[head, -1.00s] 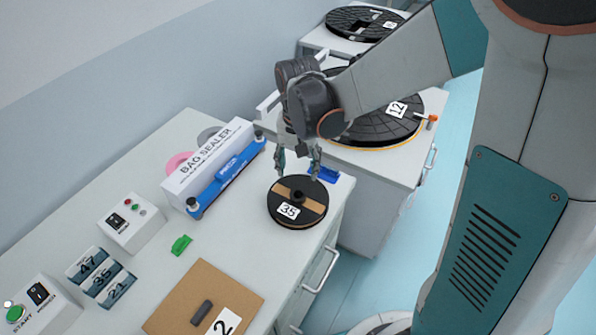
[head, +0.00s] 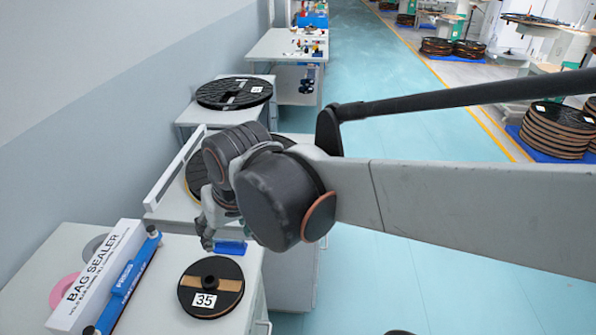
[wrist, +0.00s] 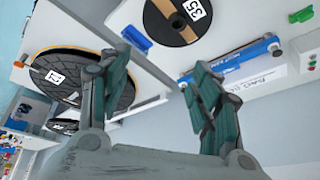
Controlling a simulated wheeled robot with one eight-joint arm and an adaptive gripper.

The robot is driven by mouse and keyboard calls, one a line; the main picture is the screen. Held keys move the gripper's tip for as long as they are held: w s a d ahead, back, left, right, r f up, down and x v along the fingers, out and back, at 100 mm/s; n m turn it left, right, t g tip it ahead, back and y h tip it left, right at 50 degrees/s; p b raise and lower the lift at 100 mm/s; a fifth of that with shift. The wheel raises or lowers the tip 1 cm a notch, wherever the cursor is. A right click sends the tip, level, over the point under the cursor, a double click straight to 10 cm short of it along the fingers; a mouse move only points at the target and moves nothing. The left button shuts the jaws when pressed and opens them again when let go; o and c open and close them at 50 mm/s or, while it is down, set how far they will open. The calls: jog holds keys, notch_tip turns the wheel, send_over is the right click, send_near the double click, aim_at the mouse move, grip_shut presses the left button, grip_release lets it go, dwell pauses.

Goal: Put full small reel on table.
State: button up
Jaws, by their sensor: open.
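The small black reel (head: 211,287) labelled 35, with a tan band across it, lies flat near the right edge of the white table (head: 172,300). It also shows at the top of the wrist view (wrist: 176,20). My gripper (wrist: 152,90) is open and empty, with nothing between its teal fingers. In the head view my gripper (head: 207,240) is partly hidden by my wrist and hangs above and beyond the reel, apart from it.
A bag sealer box (head: 95,285) and a blue sealer bar (head: 128,285) lie left of the reel. A small blue block (head: 230,247) is behind it. Large reel 12 (wrist: 60,80) sits on the neighbouring station. Another large reel (head: 233,93) stands farther back.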

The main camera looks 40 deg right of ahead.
jog(key=shift+s+d+r+n+t, duration=0.3)
jog(key=shift+s+t, duration=0.15)
jog(key=shift+s, duration=0.4)
jog(key=shift+s+d+r+n+t, duration=0.3)
jog(key=shift+s+t, duration=0.1)
jog(key=shift+s, duration=0.45)
jog(key=shift+s+d+r+n+t, duration=0.25)
jog(key=shift+s+t, duration=0.2)
jog(key=shift+s, duration=0.4)
